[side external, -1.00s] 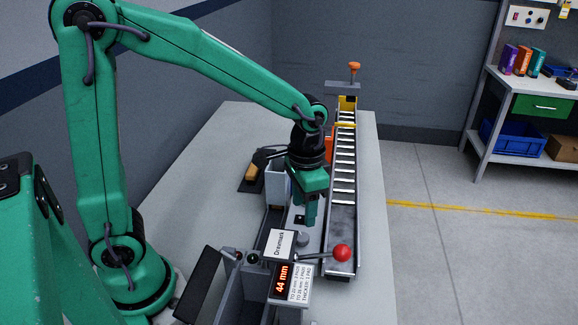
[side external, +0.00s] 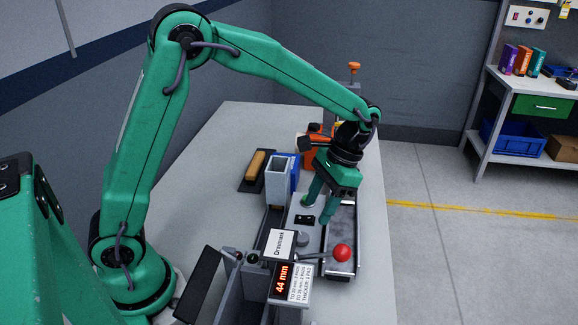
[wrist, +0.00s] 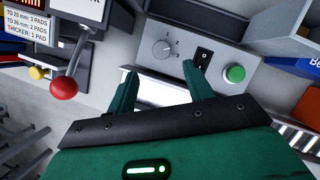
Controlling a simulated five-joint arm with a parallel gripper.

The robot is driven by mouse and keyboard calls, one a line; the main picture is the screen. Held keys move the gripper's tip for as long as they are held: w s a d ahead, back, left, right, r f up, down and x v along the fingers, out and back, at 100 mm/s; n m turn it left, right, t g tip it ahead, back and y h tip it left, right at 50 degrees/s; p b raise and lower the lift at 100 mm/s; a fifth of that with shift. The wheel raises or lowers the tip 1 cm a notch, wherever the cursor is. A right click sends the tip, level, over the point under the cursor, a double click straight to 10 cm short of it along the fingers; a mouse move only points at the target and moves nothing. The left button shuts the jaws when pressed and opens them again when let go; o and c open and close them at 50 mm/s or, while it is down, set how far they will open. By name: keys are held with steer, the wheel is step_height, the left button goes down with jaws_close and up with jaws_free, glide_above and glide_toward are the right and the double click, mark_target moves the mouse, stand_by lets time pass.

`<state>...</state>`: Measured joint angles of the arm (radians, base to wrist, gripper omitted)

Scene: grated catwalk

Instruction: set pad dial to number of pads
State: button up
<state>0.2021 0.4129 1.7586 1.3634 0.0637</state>
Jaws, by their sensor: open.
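The grey pad dial (wrist: 163,47) is on the sloped control panel in the wrist view, with small marks around it; I cannot read which number its pointer meets. It shows in the side view (side external: 302,238) too. The display (side external: 282,281) reads 44 mm. A printed card (wrist: 26,24) lists to 20 mm 3 pads, to 26 mm 2 pads, thicker 1 pad. My gripper (wrist: 160,82) is open and empty.
A black rocker switch (wrist: 203,60) and a green button (wrist: 235,74) sit right of the dial. A red-knobbed lever (wrist: 65,86) stands left of it. A grey chute (side external: 278,181) and blue box (side external: 295,172) stand behind the panel.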

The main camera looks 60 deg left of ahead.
mark_target(303, 237)
steer(key=shift+x, duration=3.85)
steer(key=shift+c, duration=0.4)
steer(key=c, duration=0.9)
